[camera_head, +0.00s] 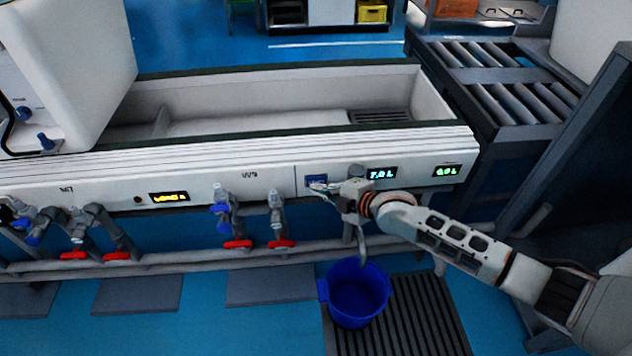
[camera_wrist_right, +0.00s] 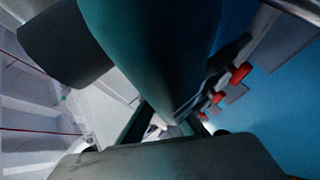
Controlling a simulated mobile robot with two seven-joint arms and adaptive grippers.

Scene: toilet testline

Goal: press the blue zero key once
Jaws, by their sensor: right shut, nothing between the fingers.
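The blue key (camera_head: 316,180) sits on the white front panel of the trough, left of the display with green-blue digits. Its marking is too small to read. My right gripper (camera_head: 322,188) reaches in from the right, with its fingertips shut and empty at the key's lower edge. I cannot tell whether they touch it. In the right wrist view the dark fingers (camera_wrist_right: 165,122) fill the middle and the key is not clearly visible. My left gripper is not in view.
A yellow display (camera_head: 169,197) and a green display (camera_head: 447,171) are on the same panel. Taps with red handles (camera_head: 238,244) stick out below it, left of my gripper. A blue bucket (camera_head: 358,292) stands on the floor below my right gripper. A roller conveyor (camera_head: 500,80) is at the right.

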